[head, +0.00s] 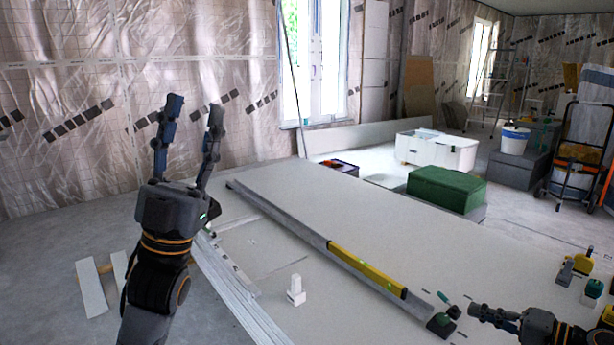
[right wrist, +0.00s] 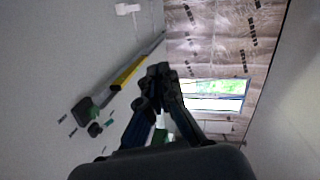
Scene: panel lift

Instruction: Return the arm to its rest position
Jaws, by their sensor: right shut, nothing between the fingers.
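My left gripper (head: 193,106) is raised at the left in the head view, fingers pointing up and spread apart, with nothing between them. The foil-covered wall is behind it. My right gripper (head: 478,311) is low at the right in the head view, pointing left above the large pale panel (head: 300,205). It also shows in the right wrist view (right wrist: 160,74), where its fingers meet at the tips and hold nothing. A grey bar with a yellow section (head: 367,270) lies along the panel, its near end close to the right gripper.
A small white block (head: 296,290) stands on the pale surface. Metal profiles (head: 235,290) lie at the left. A green box (head: 447,188) and a white crate (head: 436,150) stand farther back. Small tools (head: 577,262) are at the right edge. Air around the left gripper looks clear.

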